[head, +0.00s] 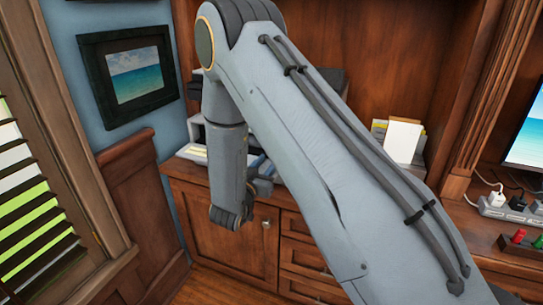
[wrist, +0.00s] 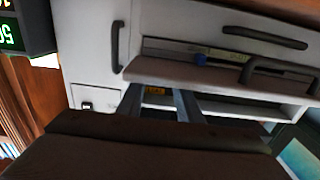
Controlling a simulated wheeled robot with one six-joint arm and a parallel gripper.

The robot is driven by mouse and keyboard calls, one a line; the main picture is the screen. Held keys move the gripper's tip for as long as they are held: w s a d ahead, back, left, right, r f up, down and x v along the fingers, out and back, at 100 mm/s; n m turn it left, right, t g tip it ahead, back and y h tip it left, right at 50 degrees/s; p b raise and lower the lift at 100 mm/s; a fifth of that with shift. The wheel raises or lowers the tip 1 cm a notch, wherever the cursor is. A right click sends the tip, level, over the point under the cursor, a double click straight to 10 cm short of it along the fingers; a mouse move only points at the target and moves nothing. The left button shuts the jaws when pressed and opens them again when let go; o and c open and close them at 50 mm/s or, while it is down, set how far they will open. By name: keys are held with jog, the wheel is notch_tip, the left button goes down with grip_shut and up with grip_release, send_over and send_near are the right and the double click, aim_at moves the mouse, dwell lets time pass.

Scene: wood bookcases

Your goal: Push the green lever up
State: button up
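A small green lever (head: 538,241) shows at the far right edge of the head view, partly cut off by the frame. It stands beside a red lever (head: 518,236) on a wooden desk top. My arm crosses the middle of the head view, and its wrist end hangs over the cabinet, well left of the levers. In the wrist view my gripper (wrist: 158,97) shows two grey fingers set apart, with nothing seen between them. They point at a pale grey office machine (wrist: 90,40). The green lever is not in the wrist view.
A wooden cabinet (head: 217,225) stands below the wrist. White papers (head: 403,140) lean at the back. A power strip with plugs (head: 508,208) and a screen (head: 527,130) are near the levers. A window with slatted shutters (head: 35,205) is at left. A green-digit display (wrist: 12,32) shows in the wrist view.

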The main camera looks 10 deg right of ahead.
jog(key=shift+p+x, duration=0.35)
jog(key=shift+x, duration=1.85)
jog(key=shift+c, duration=0.2)
grip_shut()
